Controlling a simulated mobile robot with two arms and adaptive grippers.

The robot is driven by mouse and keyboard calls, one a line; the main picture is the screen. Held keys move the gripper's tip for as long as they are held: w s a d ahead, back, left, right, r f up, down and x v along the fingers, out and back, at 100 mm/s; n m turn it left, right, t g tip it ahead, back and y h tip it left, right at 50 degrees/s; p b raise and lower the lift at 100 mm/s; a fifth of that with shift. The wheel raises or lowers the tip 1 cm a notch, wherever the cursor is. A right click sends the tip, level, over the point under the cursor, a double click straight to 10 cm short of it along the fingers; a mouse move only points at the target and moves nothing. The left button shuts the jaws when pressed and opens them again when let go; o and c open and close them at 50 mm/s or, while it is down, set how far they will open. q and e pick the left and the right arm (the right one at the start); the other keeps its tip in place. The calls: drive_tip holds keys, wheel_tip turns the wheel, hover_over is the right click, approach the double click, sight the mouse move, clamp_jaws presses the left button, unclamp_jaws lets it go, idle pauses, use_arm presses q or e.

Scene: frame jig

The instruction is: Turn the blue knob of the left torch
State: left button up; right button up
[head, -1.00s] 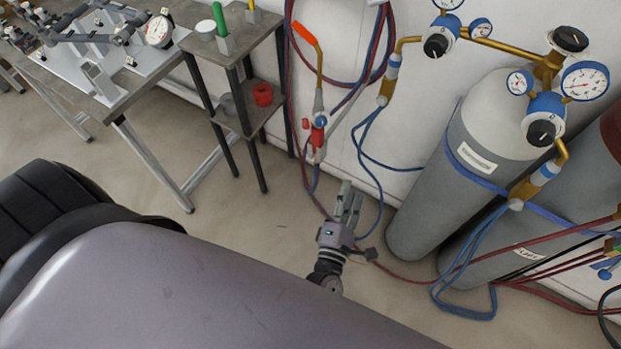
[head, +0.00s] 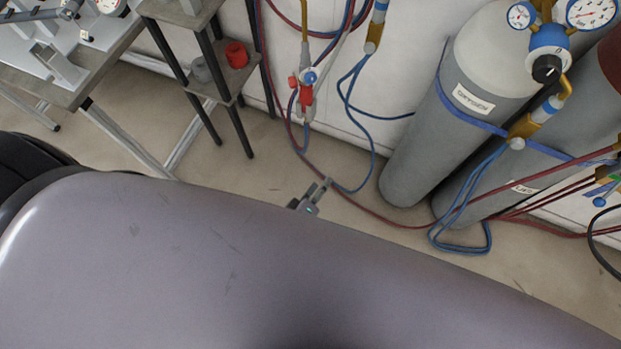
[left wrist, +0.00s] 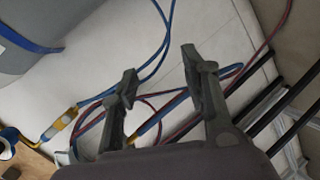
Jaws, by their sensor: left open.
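The torch (head: 306,96) hangs upright by the wall, left of the gas cylinders, in the head view. It has red parts, and a small blue knob (head: 310,76) shows on its upper body. My left gripper (head: 318,188) is below the torch and apart from it, mostly hidden behind my own grey body. In the left wrist view the left gripper (left wrist: 160,78) is open, with nothing held between its fingers. Hoses show beyond the fingers there; I cannot make out the blue knob in that view. My right gripper is not in view.
Grey gas cylinders (head: 440,115) with gauges stand at the right. Blue hoses (head: 485,190) and red hoses hang and lie near the floor. A small shelf stand (head: 207,82) with a red cup (head: 237,54) is left of the torch. Bare floor lies below the stand.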

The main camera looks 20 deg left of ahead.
use_arm(q)
drive_tip(key=f, duration=0.1)
drive_tip(key=s+a+f+m, duration=0.1)
drive_tip(key=f+g, duration=0.1)
drive_tip(key=shift+s+a+m, duration=0.2)
drive_tip(key=shift+s+m, duration=0.05)
drive_tip(key=shift+m, duration=0.05)
drive_tip(key=shift+r, duration=0.1)
drive_tip(key=s+a+f+m+g, duration=0.3)
drive_tip(key=s+f, duration=0.3)
drive_tip(key=s, duration=0.3)
drive_tip(key=s+a+f+m+g+y, duration=0.1)
drive_tip(key=s+a+f+m+g, duration=0.3)
drive_tip(key=s, duration=0.5)
drive_tip(key=s+a+f+m+g+y, duration=0.1)
drive_tip(key=s+a+f+m+g, duration=0.3)
drive_tip(key=s+a+f, duration=0.3)
drive_tip(key=s+m, duration=0.1)
drive_tip(key=s, duration=0.1)
drive_tip(key=shift+s+f+m, duration=0.3)
drive_tip(key=shift+f, duration=0.1)
